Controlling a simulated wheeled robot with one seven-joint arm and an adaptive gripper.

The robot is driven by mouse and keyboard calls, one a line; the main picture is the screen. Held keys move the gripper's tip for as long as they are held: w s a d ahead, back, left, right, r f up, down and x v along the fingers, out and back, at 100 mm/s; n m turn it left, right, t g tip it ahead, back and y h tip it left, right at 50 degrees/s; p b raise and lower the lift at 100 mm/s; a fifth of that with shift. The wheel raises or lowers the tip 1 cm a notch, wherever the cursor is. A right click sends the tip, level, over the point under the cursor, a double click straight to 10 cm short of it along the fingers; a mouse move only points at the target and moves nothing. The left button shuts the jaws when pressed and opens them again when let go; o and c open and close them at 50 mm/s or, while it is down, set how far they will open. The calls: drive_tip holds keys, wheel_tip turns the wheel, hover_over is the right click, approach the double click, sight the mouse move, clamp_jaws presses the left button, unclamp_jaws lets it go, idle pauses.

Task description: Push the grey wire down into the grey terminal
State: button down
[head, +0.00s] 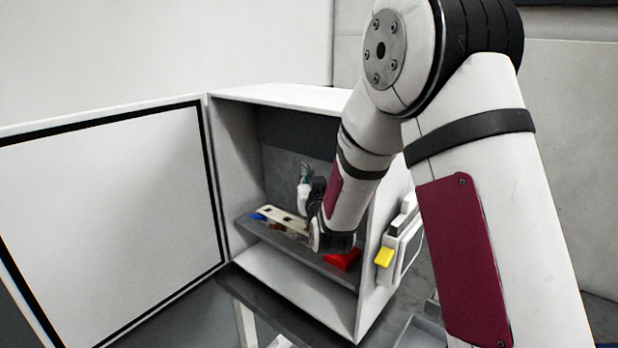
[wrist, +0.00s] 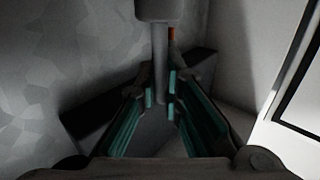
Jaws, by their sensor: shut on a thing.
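In the wrist view, my gripper (wrist: 161,88) has its teal-padded fingers closed around a slim grey upright piece, which looks like the grey wire (wrist: 159,62). A wider grey block sits at the top of this piece. In the head view, my gripper (head: 304,172) is inside the white cabinet, above the shelf and near the right end of a cream strip with dark openings (head: 283,214). I cannot pick out the grey terminal, and the wire's lower end is not clear. I cannot tell whether the wire touches a terminal.
The cabinet (head: 290,97) is open, with its door (head: 110,200) swung left. A blue piece (head: 258,216) and a brown piece (head: 276,227) sit by the strip. A red block (head: 343,260) lies on the grey shelf (head: 305,258). A yellow part (head: 384,257) is on the cabinet's right side.

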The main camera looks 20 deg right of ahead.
drive_tip(key=shift+f+b, duration=0.5)
drive_tip(key=shift+f, duration=1.3)
drive_tip(key=c, duration=1.7)
unclamp_jaws()
drive_tip(key=shift+o, duration=0.2)
drive_tip(key=s, duration=0.7)
drive_tip(key=shift+s+a, duration=0.25)
drive_tip(key=shift+a, duration=0.1)
drive_tip(key=s+r+g, duration=0.2)
drive_tip(key=s+g, duration=0.2)
drive_tip(key=s, duration=0.6)
drive_tip(key=s+r+g+y+b, duration=0.1)
drive_tip(key=s+g, duration=0.3)
drive_tip(key=s, duration=0.7)
drive_tip(key=s+r+n+g, duration=0.1)
drive_tip(key=s+r+g, duration=0.2)
drive_tip(key=s, duration=0.7)
drive_tip(key=shift+s+d+r+g+y+b, duration=0.15)
drive_tip(key=shift+s+d+g+y+b, duration=0.15)
drive_tip(key=shift+g, duration=0.4)
